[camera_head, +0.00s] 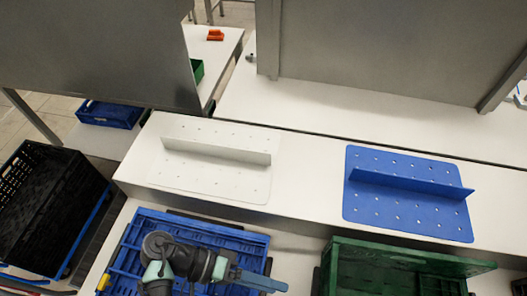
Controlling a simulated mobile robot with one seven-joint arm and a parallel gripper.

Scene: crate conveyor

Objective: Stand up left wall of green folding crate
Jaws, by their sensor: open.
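The green folding crate (350,250) is at the bottom right, cut off by the lower picture edge. Its far edge runs to the right as a long green strip that sticks out past the crate body. Its left side is seen only in part, and I cannot tell for sure how its left wall lies. My gripper (258,281) is at the bottom centre, over the right part of a blue crate. It is left of the green crate and apart from it. The gripper is open, and I see nothing held in it.
The blue crate (130,240) lies under my arm. A white perforated plate (215,185) and a blue one (400,210), each with an upright rib, lie on the white surface behind. A black crate (40,200) stands at left. Large grey panels (400,50) stand behind.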

